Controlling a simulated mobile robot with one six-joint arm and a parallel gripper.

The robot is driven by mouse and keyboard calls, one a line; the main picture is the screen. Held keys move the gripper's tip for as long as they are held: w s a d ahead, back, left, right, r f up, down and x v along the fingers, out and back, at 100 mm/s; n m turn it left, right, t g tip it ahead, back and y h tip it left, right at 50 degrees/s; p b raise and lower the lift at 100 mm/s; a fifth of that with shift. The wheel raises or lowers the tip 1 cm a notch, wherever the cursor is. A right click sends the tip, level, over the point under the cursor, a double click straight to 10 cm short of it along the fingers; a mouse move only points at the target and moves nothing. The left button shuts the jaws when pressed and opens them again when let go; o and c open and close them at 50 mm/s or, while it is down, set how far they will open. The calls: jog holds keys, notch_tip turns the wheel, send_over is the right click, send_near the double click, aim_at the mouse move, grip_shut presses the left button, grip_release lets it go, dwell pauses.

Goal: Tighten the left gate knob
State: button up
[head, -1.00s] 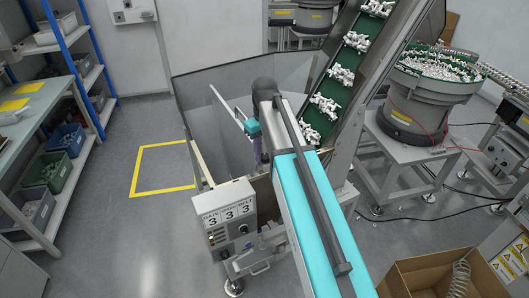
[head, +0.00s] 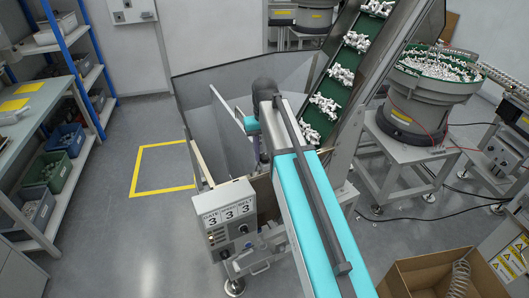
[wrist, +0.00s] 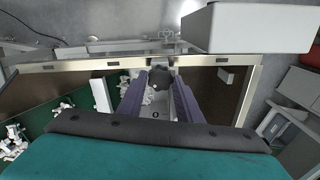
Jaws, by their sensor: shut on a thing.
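In the wrist view my gripper (wrist: 161,82) has its two purple-grey fingers closed around a dark round knob (wrist: 160,76). The knob sits at the hopper rim (wrist: 95,65), near a small metal bracket. The fingers hide the knob's sides, and its turn angle cannot be read. Only this one gate knob can be made out. In the head view my arm hides the knob, and just a sliver of a purple finger shows beside the hopper (head: 207,115).
A control box (head: 225,205) with three displays reading 3 stands at the hopper's front; its pale casing is close by in the wrist view (wrist: 245,28). A green belt with white parts (head: 323,105) climbs at right. A cardboard box (head: 415,283) stands front right. Floor at left is clear.

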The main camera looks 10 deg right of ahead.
aim_at(264, 155)
jog(key=o, duration=1)
jog(key=shift+o, duration=0.2)
jog(key=shift+r, duration=0.1)
notch_tip(264, 155, up, 12)
jog(key=p, duration=0.6)
